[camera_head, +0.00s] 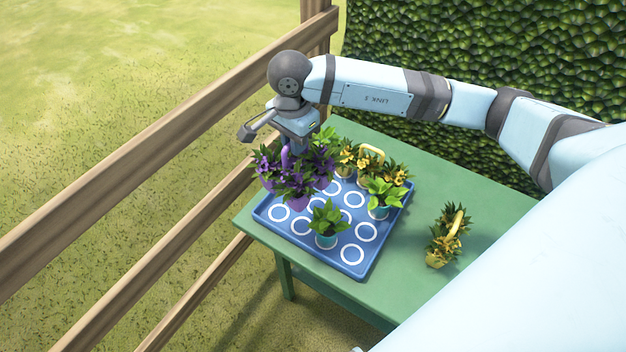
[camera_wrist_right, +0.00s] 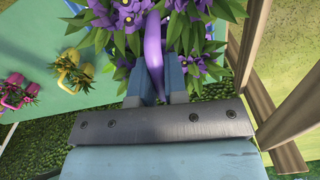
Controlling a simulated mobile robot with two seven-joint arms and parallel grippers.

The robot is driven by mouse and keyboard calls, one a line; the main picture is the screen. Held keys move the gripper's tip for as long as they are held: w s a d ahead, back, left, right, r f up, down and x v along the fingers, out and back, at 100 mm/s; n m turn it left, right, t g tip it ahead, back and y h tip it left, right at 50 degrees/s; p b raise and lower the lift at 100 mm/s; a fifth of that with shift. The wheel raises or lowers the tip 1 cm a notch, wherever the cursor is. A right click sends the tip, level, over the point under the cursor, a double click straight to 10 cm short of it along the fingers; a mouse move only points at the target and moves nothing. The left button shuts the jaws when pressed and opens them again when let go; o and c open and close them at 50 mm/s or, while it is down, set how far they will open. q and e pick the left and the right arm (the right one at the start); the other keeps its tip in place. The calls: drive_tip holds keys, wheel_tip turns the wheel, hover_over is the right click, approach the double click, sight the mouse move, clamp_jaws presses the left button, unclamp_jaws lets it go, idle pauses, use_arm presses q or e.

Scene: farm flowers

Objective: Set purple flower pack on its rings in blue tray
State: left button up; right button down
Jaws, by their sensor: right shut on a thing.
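The purple flower pack (camera_head: 297,172) has several purple blooms, purple pots and a purple handle. My right gripper (camera_head: 290,143) is shut on its handle and holds it over the left back part of the blue tray (camera_head: 352,273). In the right wrist view, the purple handle (camera_wrist_right: 153,50) stands between the two fingers (camera_wrist_right: 158,85). The tray has white rings; several front and right ones are bare, and the pack hides rings behind it. I cannot tell whether the pots touch the tray. My left gripper is not in view.
A yellow flower pack (camera_head: 372,165) is at the tray's back. Green plants in teal pots stand in the tray, one near the front (camera_head: 327,224) and one at right (camera_head: 382,194). Another yellow pack (camera_head: 445,240) stands on the green table (camera_head: 480,200). A wooden fence (camera_head: 150,190) runs along the left.

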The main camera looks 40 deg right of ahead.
drive_tip(key=m, duration=0.1)
drive_tip(key=w+m, duration=0.1)
drive_tip(key=m, duration=0.1)
drive_tip(key=d+m, duration=0.1)
drive_tip(key=shift+w+r+m, duration=0.15)
drive_tip(key=shift+r+m, duration=0.1)
drive_tip(key=shift+m, duration=0.15)
drive_tip(key=m, duration=0.1)
drive_tip(key=d+m, duration=0.1)
drive_tip(key=m, duration=0.1)
drive_tip(key=w+m, duration=0.1)
drive_tip(key=shift+d+r, duration=0.15)
drive_tip(key=shift+r, duration=0.15)
drive_tip(key=m, duration=0.3)
drive_tip(key=w+d+m, duration=0.1)
drive_tip(key=m, duration=0.1)
drive_tip(key=shift+r+b, duration=0.25)
drive_tip(key=shift+b, duration=0.1)
drive_tip(key=w+d+r+m, duration=0.1)
drive_tip(key=w+d+m, duration=0.15)
drive_tip(key=m, duration=0.75)
drive_tip(key=w+d+r+m, duration=0.1)
drive_tip(key=d+m, duration=0.3)
drive_tip(key=m, duration=0.7)
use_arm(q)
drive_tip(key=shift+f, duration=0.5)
use_arm(e)
wheel_tip(320, 180, down, 20)
drive_tip(key=shift+a, duration=0.25)
drive_tip(key=shift+s, duration=0.1)
